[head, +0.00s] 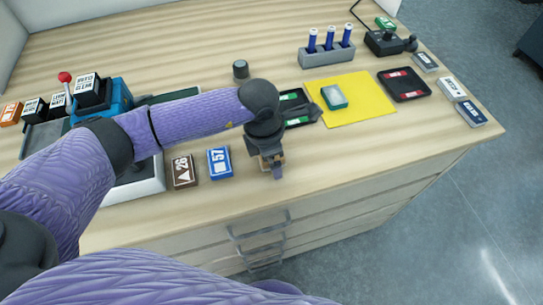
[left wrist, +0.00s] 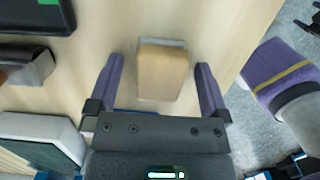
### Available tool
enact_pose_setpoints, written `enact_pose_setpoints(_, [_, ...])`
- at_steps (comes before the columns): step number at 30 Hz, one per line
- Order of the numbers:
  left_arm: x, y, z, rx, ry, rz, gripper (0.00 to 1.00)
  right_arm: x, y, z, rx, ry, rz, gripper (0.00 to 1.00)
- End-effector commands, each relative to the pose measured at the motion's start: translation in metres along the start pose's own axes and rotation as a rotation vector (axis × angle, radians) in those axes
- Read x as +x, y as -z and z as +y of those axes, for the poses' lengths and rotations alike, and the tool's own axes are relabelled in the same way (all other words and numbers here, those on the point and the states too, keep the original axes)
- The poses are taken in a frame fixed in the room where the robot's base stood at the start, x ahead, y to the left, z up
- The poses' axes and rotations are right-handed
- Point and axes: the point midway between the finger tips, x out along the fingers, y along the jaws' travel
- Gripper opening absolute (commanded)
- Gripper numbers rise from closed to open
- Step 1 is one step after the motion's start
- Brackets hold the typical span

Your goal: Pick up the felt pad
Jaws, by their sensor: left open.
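The felt pad looks like a tan block with a thin greyish layer along one edge. In the left wrist view the felt pad (left wrist: 162,72) lies on the wooden tabletop between my two fingers, with gaps on both sides. In the head view my left gripper (head: 272,168) is over it near the desk's front edge and hides most of it. My left gripper (left wrist: 158,85) is open, its purple fingers on either side of the pad. My right gripper is not in view.
A blue box (head: 220,163) and a brown box (head: 184,171) lie left of the gripper. A yellow sheet (head: 372,103) with a green-and-white block (head: 334,97) is to the right, beside black trays (head: 404,84). A blue-pen holder (head: 327,52) stands behind. The desk's front edge is close.

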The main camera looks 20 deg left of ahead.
Motion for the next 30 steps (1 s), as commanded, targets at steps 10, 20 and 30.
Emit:
enact_pose_setpoints(10, [-0.001, 0.0, 0.0, -0.001, 0.001, -0.001, 0.51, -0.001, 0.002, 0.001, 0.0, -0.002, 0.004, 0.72])
enact_pose_setpoints(20, [-0.001, 0.0, 0.0, -0.001, 0.001, -0.001, 0.0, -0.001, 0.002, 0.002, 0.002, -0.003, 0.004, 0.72])
enact_pose_setpoints(30, [-0.052, -0.007, 0.001, 0.0, -0.004, -0.005, 0.0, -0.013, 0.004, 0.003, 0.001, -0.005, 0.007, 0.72])
